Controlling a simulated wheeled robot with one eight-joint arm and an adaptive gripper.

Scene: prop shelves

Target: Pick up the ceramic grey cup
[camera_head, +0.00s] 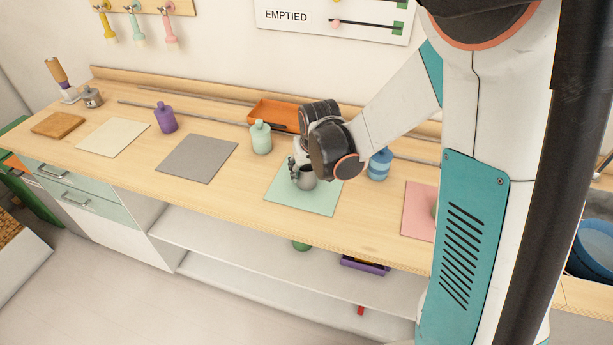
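The grey cup (308,180) stands on the light green mat (322,203) near the middle of the workbench. My arm reaches in from the right, and my gripper (296,167) is low over the mat, right at the cup's left and upper side. The dark gripper parts and wrist cover some of the cup. The fingers are too small and too much hidden to tell whether they touch the cup or how wide they are.
A pale green bottle (261,138) stands left of the cup, a blue bottle (379,164) right of it. An orange tray (275,115) lies behind. A grey mat (197,158) is empty. A purple bottle (165,118) and small grey container (92,97) stand further left.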

